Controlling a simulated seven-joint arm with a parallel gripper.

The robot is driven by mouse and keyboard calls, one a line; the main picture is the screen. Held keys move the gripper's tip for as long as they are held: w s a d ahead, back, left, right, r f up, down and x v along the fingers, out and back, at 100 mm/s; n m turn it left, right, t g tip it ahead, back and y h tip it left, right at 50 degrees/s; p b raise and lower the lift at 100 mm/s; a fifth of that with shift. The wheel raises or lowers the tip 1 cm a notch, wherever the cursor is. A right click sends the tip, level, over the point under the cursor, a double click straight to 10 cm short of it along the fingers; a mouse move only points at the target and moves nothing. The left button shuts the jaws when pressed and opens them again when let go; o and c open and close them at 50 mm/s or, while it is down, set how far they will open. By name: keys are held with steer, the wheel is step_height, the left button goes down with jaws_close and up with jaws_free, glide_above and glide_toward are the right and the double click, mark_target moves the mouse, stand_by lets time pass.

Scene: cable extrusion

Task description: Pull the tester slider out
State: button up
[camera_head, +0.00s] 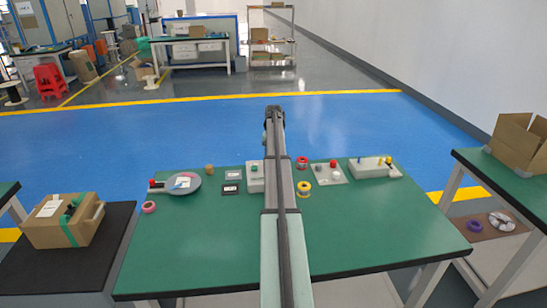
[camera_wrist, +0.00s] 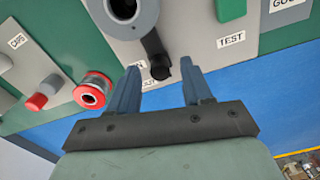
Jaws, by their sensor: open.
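In the wrist view, my gripper (camera_wrist: 160,68) is open, its two blue-grey fingers pointing up the picture. A black handle with a round knob (camera_wrist: 160,68) reaches down from a grey ring (camera_wrist: 130,15) and shows between the fingertips, near labels partly hidden there, one reading OUT. I cannot tell whether the fingers touch it. A TEST label (camera_wrist: 231,40) is to the right on the light grey panel (camera_wrist: 200,35), below a green block (camera_wrist: 231,8). I cannot tell for sure which part is the tester slider. In the head view, my arm hides part of a pale box (camera_head: 255,180).
In the wrist view, a red-rimmed spool (camera_wrist: 93,90) is left of the fingers, near a red knob (camera_wrist: 36,101) and a CAPS label (camera_wrist: 17,41).

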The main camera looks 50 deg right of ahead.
steer(key=shift+f, duration=0.45)
jaws_close()
stand_by(0.5)
